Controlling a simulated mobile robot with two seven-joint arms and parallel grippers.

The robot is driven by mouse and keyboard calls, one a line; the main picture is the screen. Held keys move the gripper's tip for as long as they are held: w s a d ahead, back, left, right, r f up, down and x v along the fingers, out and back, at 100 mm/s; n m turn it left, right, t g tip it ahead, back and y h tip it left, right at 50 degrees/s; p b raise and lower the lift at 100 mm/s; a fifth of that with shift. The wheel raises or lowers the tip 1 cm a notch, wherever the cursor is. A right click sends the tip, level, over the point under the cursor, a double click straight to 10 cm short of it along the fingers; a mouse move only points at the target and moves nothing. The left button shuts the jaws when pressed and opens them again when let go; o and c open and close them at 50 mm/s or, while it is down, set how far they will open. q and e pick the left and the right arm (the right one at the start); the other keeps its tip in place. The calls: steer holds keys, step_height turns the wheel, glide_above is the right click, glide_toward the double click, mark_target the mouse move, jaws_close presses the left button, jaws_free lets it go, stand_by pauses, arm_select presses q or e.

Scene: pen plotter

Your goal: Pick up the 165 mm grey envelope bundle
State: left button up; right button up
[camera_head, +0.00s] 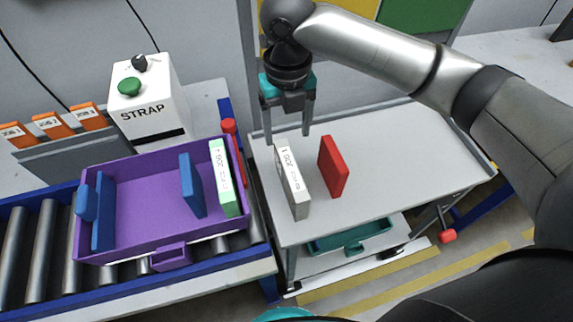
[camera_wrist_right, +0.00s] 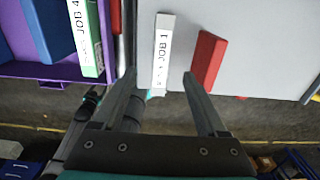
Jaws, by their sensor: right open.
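The grey envelope bundle (camera_head: 296,195) stands upright on the light grey table, with a white "JOB 1" label along its top edge. Its labelled top also shows between my fingers in the right wrist view (camera_wrist_right: 161,50). My right gripper (camera_head: 287,134) is open and empty, above the table near the far end of the bundle. In the wrist view the right gripper's fingertips (camera_wrist_right: 159,76) lie either side of the bundle's line, apart from it. I cannot tell the exact height gap. My left gripper is not in view.
A red bundle (camera_head: 333,167) stands just right of the grey one on the table (camera_head: 410,160). A purple crate (camera_head: 140,245) on the roller conveyor holds blue bundles and a green one (camera_head: 224,178). A white STRAP box (camera_head: 150,105) stands behind. The table's right side is clear.

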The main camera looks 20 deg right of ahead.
glide_above(288, 166)
step_height(288, 166, down, 6)
steer(key=shift+r+b, duration=0.15)
steer(key=shift+b, duration=0.25)
step_height(288, 166, down, 3)
steer(key=shift+r, duration=0.15)
steer(key=shift+f, duration=0.7)
steer(key=f, duration=0.3)
steer(key=f+b, duration=0.1)
steer(key=f, duration=0.1)
steer(key=shift+s+d, duration=0.25)
steer(key=shift+s, duration=0.15)
steer(key=c, duration=0.4)
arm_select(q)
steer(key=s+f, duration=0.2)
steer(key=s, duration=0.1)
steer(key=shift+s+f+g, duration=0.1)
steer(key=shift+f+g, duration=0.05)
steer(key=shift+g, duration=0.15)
arm_select(e)
steer(key=shift+r, duration=0.1)
jaws_close()
